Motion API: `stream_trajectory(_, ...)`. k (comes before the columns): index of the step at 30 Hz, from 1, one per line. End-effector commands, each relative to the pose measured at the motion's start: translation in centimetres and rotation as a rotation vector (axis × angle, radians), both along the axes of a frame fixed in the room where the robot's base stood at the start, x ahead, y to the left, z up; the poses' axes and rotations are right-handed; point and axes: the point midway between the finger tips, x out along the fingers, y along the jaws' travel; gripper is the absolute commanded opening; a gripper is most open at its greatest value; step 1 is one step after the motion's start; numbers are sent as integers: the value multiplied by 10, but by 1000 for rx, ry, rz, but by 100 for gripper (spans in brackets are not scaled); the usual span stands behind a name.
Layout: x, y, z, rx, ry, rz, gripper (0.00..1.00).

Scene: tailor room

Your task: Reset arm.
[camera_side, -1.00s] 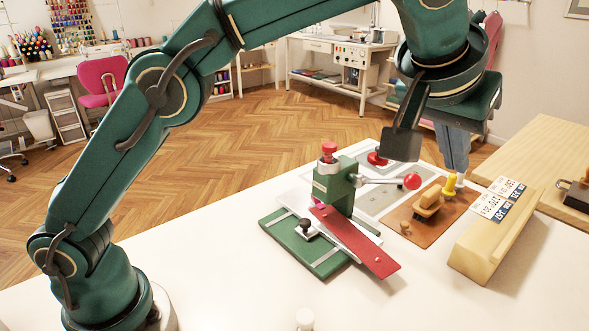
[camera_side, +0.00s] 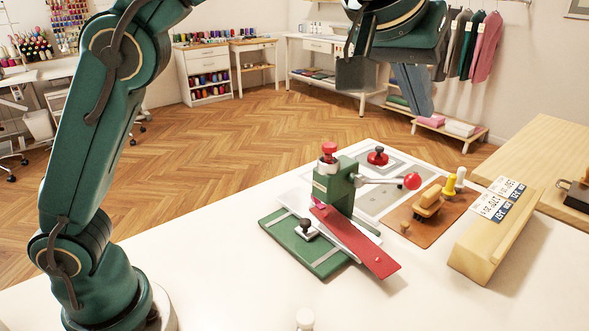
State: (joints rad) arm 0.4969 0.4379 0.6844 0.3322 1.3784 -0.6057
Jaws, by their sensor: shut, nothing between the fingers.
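My gripper (camera_side: 420,108) hangs at the upper right of the side view, under the green wrist of my arm. Its grey fingers point down and are together, with nothing seen between them. It is raised above and behind the worktable (camera_side: 220,270) in the picture, apart from everything on it. A dark grey plate on my wrist hangs to the left of the fingers. The upper part of my arm runs out of the top of the picture.
A green press (camera_side: 338,185) with a red-ended lever and a red strip (camera_side: 355,242) stands mid-table. Right of it are a brown mat (camera_side: 432,228) with yellow-handled pieces and a wooden block (camera_side: 500,240) with number cards. The table's left front is mostly clear.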

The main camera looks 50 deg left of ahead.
Motion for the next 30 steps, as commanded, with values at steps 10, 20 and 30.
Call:
stream_trajectory(10,-71,96,14,5,27,74,0)
stream_trajectory(20,-150,133,-41,30,96,53,0)
stream_trajectory(30,-211,134,-127,49,199,-42,0)
